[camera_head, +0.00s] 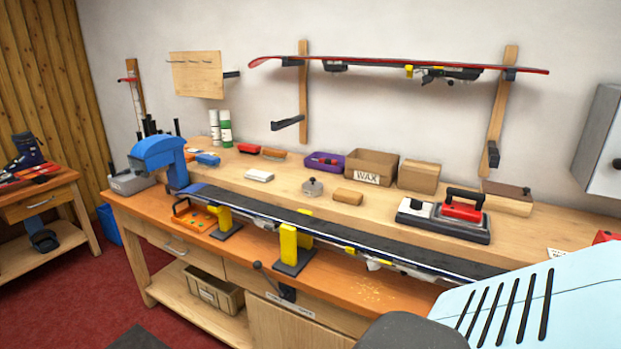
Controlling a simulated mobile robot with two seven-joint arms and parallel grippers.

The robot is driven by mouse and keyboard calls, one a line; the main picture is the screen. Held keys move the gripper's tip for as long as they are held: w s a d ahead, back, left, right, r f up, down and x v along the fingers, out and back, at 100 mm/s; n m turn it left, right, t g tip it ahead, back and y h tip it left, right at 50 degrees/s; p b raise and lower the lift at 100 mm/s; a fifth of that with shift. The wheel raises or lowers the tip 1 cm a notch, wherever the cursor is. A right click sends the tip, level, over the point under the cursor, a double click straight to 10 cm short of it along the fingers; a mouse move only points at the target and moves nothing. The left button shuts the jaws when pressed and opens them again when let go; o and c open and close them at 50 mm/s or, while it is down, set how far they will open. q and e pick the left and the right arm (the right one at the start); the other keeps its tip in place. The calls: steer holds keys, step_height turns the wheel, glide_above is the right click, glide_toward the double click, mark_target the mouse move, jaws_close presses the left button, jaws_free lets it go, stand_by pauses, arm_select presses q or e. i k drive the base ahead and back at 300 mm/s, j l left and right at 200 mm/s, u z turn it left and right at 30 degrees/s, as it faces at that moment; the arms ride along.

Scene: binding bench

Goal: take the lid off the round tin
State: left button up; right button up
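The round tin (313,188) is a small grey metal tin with a dark knob on its lid. It stands upright on the raised back shelf of the bench, near the middle of the head view. The lid appears to sit on it. A tan block (348,196) lies close to its right, and a white block (259,175) lies to its left. Neither of my grippers is in view.
A long ski (345,240) lies along the bench front on yellow supports (288,243). A wax box (371,167), a purple tray (325,162) and a red-handled iron (462,209) stand on the shelf. A blue device (160,155) is at left. Another ski (400,65) hangs above.

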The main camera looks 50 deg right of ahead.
mark_target(312, 185)
steer(key=i+j+z, duration=0.1)
steer(key=i+z, duration=0.2)
steer(key=z, duration=0.15)
steer(key=i+j+z, duration=0.2)
steer(key=z, duration=0.3)
steer(key=i+j+z, duration=0.6)
steer(key=j+z, duration=0.15)
steer(key=z, duration=0.15)
steer(key=i+j+z, duration=0.1)
steer(key=j+z, duration=0.85)
steer(key=i+l, duration=0.05)
